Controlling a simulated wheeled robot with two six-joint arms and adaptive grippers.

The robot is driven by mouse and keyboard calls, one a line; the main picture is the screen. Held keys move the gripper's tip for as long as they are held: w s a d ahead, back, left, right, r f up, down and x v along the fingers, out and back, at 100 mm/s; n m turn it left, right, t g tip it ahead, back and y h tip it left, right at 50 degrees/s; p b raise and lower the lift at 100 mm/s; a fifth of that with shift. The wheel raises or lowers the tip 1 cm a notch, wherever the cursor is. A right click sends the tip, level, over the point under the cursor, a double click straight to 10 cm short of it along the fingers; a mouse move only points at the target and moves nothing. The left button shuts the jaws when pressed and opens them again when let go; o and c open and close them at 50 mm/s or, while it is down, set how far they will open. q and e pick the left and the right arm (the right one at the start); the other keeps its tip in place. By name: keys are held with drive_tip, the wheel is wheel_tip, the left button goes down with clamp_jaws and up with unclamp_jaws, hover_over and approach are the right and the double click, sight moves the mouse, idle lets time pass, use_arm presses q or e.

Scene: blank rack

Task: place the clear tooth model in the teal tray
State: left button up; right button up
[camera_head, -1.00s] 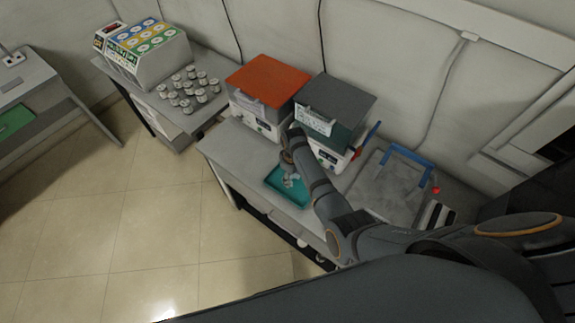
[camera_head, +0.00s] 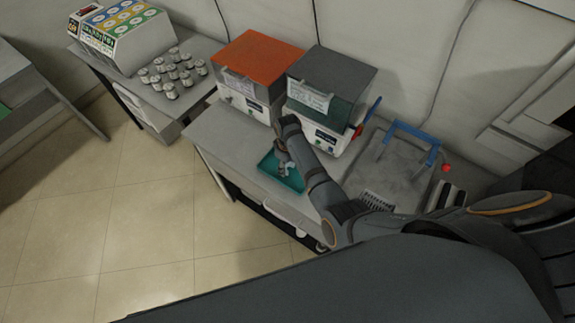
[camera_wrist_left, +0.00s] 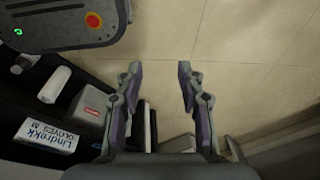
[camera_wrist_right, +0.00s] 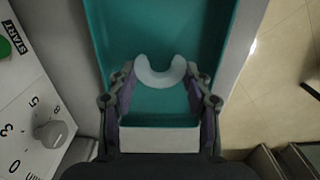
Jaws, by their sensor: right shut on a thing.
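The clear tooth model (camera_wrist_right: 160,78) is a pale, U-shaped piece in the right wrist view. My right gripper (camera_wrist_right: 160,74) is shut on it, with a fingertip at each side of the arch. The teal tray (camera_head: 294,184) lies on the bench in the head view, and its floor (camera_wrist_right: 160,25) fills the middle of the right wrist view beneath the model. I cannot tell whether the model touches the tray floor. In the head view my right gripper (camera_head: 283,165) is over the tray. My left gripper (camera_wrist_left: 157,72) is open and empty, above the floor.
An orange-lidded machine (camera_head: 258,62) and a grey-lidded machine (camera_head: 330,80) stand behind the tray. A grey board with a blue handle (camera_head: 408,133) lies to the right. Small jars (camera_head: 171,75) stand on the left table. A glove box (camera_wrist_left: 47,135) shows in the left wrist view.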

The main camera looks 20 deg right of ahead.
sight(287, 166)
drive_tip(key=o, duration=0.7)
drive_tip(key=shift+f, duration=0.2)
drive_tip(key=shift+o, duration=2)
drive_tip(key=shift+w, duration=0.1)
drive_tip(key=shift+r, duration=0.1)
use_arm(q)
wheel_tip(287, 166, up, 10)
drive_tip(key=s+p, duration=0.2)
drive_tip(key=p, duration=0.8)
drive_tip(key=shift+f, duration=0.15)
use_arm(e)
wheel_tip(287, 166, up, 12)
drive_tip(key=shift+r, duration=0.1)
